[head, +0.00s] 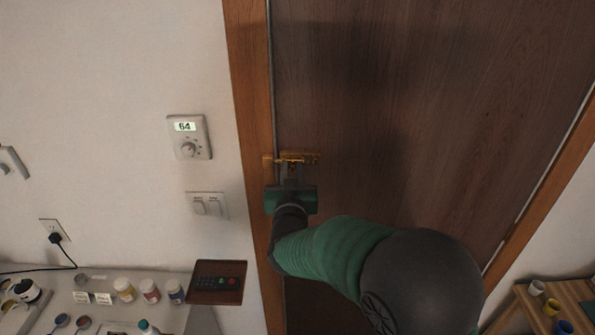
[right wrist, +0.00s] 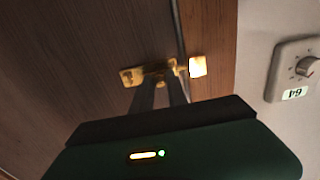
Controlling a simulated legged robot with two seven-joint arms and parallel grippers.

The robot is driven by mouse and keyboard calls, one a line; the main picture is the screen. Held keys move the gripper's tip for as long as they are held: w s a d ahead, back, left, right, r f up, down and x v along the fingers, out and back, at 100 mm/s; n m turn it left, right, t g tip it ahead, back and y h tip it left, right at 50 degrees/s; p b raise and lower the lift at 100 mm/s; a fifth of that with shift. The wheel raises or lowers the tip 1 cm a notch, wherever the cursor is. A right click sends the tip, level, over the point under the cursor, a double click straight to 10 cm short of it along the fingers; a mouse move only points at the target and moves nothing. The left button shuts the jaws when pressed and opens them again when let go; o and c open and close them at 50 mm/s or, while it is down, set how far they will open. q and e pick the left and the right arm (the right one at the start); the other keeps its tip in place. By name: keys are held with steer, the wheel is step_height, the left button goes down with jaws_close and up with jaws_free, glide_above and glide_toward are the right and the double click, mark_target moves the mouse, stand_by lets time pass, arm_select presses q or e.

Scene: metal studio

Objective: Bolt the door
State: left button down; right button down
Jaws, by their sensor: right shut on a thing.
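The brown wooden door (head: 400,120) is closed in its frame in the head view. A brass bolt (head: 308,158) is mounted at the door's left edge, with a brass keeper (head: 267,161) on the frame beside it. My right gripper (head: 291,168) is at the bolt, shut on its handle, and partly hides it. In the right wrist view the bolt (right wrist: 132,77) and the brightly lit keeper (right wrist: 197,67) lie on either side of the door gap. My right fingers (right wrist: 159,84) meet the bolt there. My left gripper is not in view.
A thermostat (head: 188,137) and a light switch (head: 206,205) are on the wall left of the door frame (head: 246,100). A table (head: 180,316) with paint jars stands at the lower left. A wooden stand (head: 530,308) with cups is at the lower right.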

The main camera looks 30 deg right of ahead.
steer(key=shift+a+f, duration=0.15)
steer(key=shift+f, duration=0.05)
steer(key=c, duration=1.6)
jaws_free()
steer(key=shift+o, duration=1.4)
steer(key=shift+w, duration=0.15)
steer(key=shift+w+a, duration=0.1)
steer(key=shift+r, duration=0.1)
steer(key=b+v, duration=0.6)
steer(key=v, duration=1)
steer(key=shift+s+a, duration=0.2)
steer(key=shift+s, duration=0.2)
steer(key=shift+d, duration=0.1)
